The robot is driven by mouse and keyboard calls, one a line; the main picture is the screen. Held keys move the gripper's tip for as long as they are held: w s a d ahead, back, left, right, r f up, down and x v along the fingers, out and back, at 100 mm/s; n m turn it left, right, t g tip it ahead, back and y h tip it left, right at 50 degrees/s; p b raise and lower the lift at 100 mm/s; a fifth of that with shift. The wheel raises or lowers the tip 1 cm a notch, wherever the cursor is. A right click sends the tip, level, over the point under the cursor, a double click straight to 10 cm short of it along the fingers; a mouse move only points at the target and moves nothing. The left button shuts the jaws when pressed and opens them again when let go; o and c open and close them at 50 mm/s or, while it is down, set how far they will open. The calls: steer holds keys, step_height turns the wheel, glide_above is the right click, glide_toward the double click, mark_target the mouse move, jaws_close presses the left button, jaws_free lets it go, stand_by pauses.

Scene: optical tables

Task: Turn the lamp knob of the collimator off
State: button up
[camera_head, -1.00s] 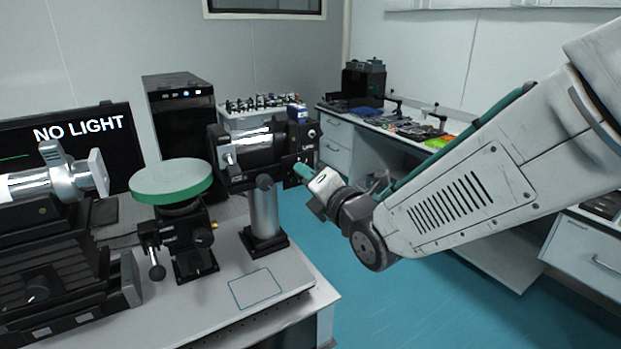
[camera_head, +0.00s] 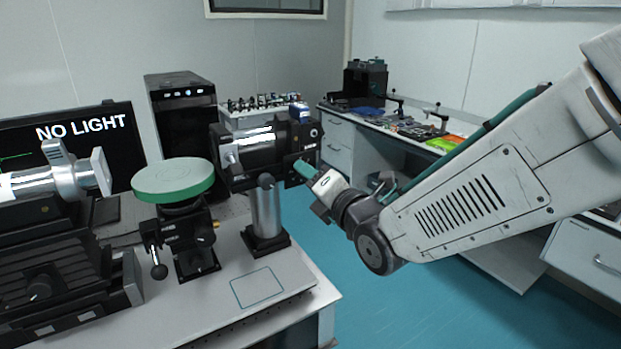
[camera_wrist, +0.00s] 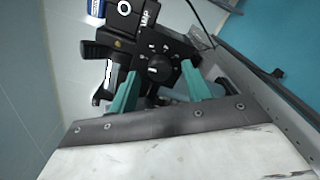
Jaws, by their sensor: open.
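The collimator (camera_head: 262,148) is a black and silver tube on a silver post at the table's back right. In the wrist view its black end panel (camera_wrist: 172,48) carries a round black knob (camera_wrist: 160,67) with small white marks around it. My gripper (camera_head: 301,167) is at the collimator's right end in the head view. In the wrist view my gripper (camera_wrist: 160,85) has its two green fingers apart, one on each side below the knob. I cannot tell whether a finger touches it. The knob is not clear in the head view.
A green-rimmed round disc (camera_head: 172,181) on a black stand is left of the collimator. A monitor (camera_head: 80,145) reads "NO LIGHT". A silver tube (camera_head: 60,184) stands at the far left. The blue floor (camera_head: 400,300) right of the table is open.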

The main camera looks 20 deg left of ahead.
steer(key=v, duration=0.7)
steer(key=d+f+m+g+h, duration=0.3)
steer(key=f+m+h, duration=0.2)
steer(key=f+m, duration=0.35)
steer(key=s+d+f+m+g+h, duration=0.1)
steer(key=s+d+m+g+h, duration=0.15)
steer(key=d+m, duration=0.3)
steer(key=s+d+f+m+g+h, duration=0.1)
steer(key=d+f+m+h, duration=0.2)
steer(key=d, duration=0.4)
steer(key=s+d+r+m+g+h, duration=0.1)
steer(key=s+d+r+m+g, duration=0.1)
steer(key=s+d+r+m, duration=0.3)
steer(key=s+d+r+m+g+h, duration=0.2)
steer(key=s+d+r+m, duration=0.3)
steer(key=s+d+m, duration=0.7)
steer(key=shift+s+d+m, duration=0.15)
steer(key=shift+d+m, duration=0.25)
steer(key=shift+d, duration=2.8)
